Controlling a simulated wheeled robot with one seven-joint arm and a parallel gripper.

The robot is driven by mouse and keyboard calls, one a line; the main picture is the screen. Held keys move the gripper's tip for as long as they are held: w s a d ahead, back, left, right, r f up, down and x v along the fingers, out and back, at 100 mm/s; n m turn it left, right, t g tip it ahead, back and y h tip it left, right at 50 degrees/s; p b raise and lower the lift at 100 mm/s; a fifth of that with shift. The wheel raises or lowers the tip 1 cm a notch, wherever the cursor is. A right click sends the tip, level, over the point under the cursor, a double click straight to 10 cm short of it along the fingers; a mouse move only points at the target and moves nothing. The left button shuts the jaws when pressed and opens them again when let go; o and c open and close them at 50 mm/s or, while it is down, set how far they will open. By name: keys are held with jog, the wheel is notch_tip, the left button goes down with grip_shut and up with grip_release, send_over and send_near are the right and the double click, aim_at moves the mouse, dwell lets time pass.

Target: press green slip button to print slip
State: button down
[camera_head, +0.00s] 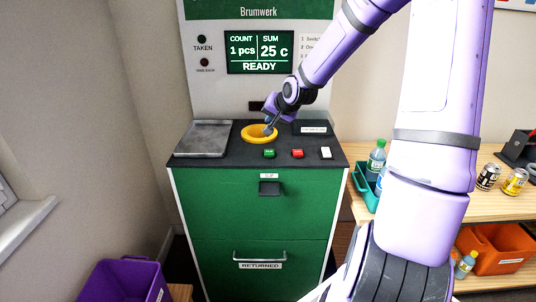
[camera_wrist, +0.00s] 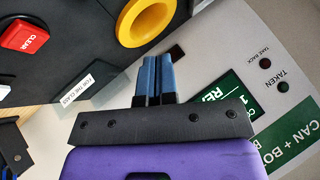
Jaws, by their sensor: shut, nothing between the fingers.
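The green slip button (camera_head: 269,153) sits on the dark top of the green machine (camera_head: 210,207), in front of the yellow ring (camera_head: 247,137). My gripper (camera_head: 267,130) is shut and empty, above the ring and behind the button, not touching the button. In the wrist view its blue fingers (camera_wrist: 157,62) lie together, beside the yellow ring (camera_wrist: 122,32). The green button is not visible in the wrist view. The machine's screen (camera_head: 260,52) reads COUNT 1 pcs, SUM 25 c, READY. A small dark outlet (camera_head: 269,188) is on the front below the button; I see no slip there.
A red CLEAR button (camera_head: 297,154) and a white button (camera_head: 326,153) stand right of the green one. A grey metal plate (camera_head: 204,138) lies left. A wooden shelf at right holds a teal crate (camera_head: 362,190), cans and an orange crate (camera_head: 510,251). A purple bin (camera_head: 120,281) stands front left.

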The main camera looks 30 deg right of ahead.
aim_at(271, 151)
jog(key=shift+f, duration=4.4)
jog(key=shift+f, duration=0.1)
jog(key=shift+f, duration=0.3)
jog(key=shift+f, duration=0.5)
jog(key=shift+r, duration=3.45)
